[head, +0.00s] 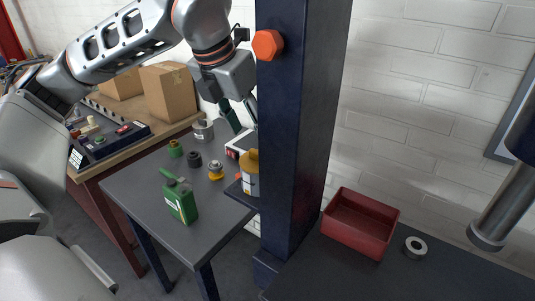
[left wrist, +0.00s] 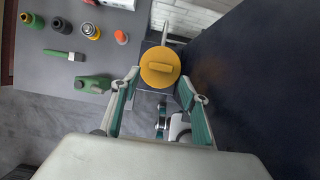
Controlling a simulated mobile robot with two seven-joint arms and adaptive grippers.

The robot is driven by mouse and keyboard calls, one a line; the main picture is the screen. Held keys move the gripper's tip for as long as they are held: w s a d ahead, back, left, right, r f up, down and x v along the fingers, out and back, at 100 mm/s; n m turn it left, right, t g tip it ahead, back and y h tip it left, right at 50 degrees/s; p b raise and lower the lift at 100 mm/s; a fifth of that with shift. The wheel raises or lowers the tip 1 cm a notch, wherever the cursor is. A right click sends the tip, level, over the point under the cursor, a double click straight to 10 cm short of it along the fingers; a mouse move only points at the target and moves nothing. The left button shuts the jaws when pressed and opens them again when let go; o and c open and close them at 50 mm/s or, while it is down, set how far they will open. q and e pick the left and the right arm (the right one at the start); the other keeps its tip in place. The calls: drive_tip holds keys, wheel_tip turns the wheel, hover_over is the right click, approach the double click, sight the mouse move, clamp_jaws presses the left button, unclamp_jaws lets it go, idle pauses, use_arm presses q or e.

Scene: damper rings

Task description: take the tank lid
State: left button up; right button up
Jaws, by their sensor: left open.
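The tank lid (left wrist: 160,67) is a round yellow cap with a raised bar grip, seen from above in the left wrist view. In the head view the yellow top of the tank (head: 251,162) shows beside the dark blue column, which hides part of it. My left gripper (head: 242,113) is open and points down above the lid, apart from it, with the column hiding part of the hand. In the left wrist view the lid appears between and slightly beyond the open fingertips of my left gripper (left wrist: 158,82).
The dark blue column (head: 292,130) stands close to the right of the gripper. A red bin (head: 360,222) and a metal ring (head: 415,247) are on the right bench.

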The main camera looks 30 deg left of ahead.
use_arm(q)
drive_tip(key=x, duration=0.2)
drive_tip(key=shift+f, duration=0.3)
drive_tip(key=shift+x, duration=2.3)
drive_tip(key=shift+d, duration=0.15)
drive_tip(key=c, duration=0.9)
